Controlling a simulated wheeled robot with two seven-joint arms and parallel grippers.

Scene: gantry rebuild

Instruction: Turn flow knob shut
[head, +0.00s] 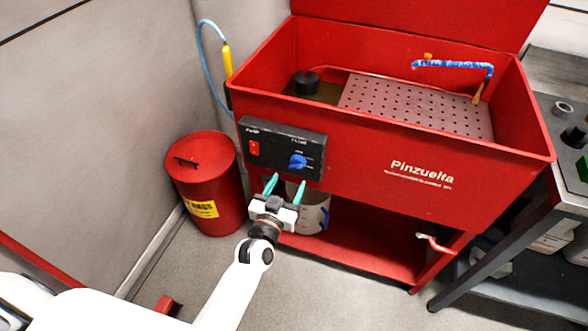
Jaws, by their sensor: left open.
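The flow knob (297,161) is blue and sits on the right part of a black control panel (272,150) on the front of the red parts washer (360,150). A red switch (254,149) is at the panel's left. My left gripper (285,183) has two teal fingers, open and empty. They point up toward the panel. In the picture the fingertips are just below the panel and a little left of the knob. They appear apart from the knob; the exact gap cannot be told. My right gripper is not in view.
A red waste bin (204,182) stands left of the washer. A white bucket (312,208) sits on the washer's lower shelf behind my gripper. A red-handled valve (434,243) sticks out at lower right. A dark metal table (540,205) stands at right. The floor in front is mostly free.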

